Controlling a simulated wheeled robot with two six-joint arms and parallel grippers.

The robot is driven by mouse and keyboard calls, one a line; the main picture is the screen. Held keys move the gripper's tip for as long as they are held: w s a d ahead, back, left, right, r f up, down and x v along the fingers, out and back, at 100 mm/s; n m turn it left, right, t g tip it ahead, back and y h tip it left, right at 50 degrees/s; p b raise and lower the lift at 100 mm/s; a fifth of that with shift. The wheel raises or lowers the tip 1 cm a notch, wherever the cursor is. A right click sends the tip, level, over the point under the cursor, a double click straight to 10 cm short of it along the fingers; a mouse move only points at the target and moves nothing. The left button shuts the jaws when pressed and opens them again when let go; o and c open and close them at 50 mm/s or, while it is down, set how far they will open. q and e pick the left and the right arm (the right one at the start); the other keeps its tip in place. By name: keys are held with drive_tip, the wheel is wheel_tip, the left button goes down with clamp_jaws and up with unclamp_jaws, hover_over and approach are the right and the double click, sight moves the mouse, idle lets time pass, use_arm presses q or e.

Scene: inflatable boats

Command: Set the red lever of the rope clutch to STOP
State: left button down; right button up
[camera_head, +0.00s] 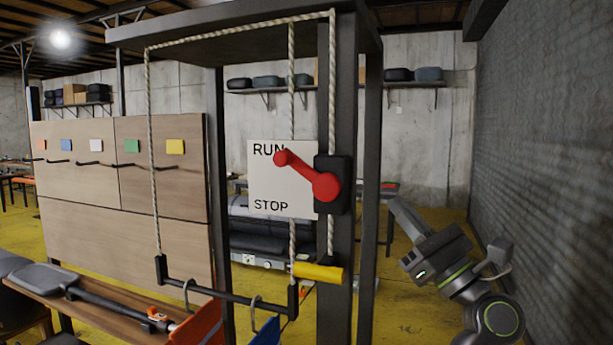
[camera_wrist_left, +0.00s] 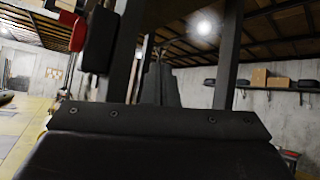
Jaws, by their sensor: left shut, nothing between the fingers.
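The red lever (camera_head: 303,173) is pivoted on the black rope clutch body (camera_head: 345,183) on a dark post. Its round knob points up and left and lies beside the word RUN on the white sign (camera_head: 262,185); STOP is printed lower on the sign. My left gripper (camera_head: 399,209) is right of the post, apart from the lever, shut and empty. In the left wrist view its closed fingers (camera_wrist_left: 158,82) show in the middle, and part of the red lever (camera_wrist_left: 78,35) with the black clutch body (camera_wrist_left: 99,41) shows at upper left. My right gripper is out of view.
A yellow handle (camera_head: 318,272) is below the clutch. A black bar (camera_head: 225,293) with hooks hangs at lower left. A dark upright (camera_head: 371,150) stands between my left gripper and the clutch post in the picture.

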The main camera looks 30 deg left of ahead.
use_arm(q)
drive_tip(key=s+d+r+n+t+h+b, duration=0.1)
drive_tip(key=s+r+n+h, duration=0.4)
drive_tip(key=s, duration=0.4)
drive_tip(key=s+d+r+n+t+h+b, duration=0.1)
drive_tip(key=s+r+n+h, duration=0.4)
drive_tip(key=s+n, duration=0.3)
drive_tip(key=shift+s+d+n+t, duration=0.3)
drive_tip(key=shift+s+d, duration=0.1)
drive_tip(key=shift+s, duration=0.05)
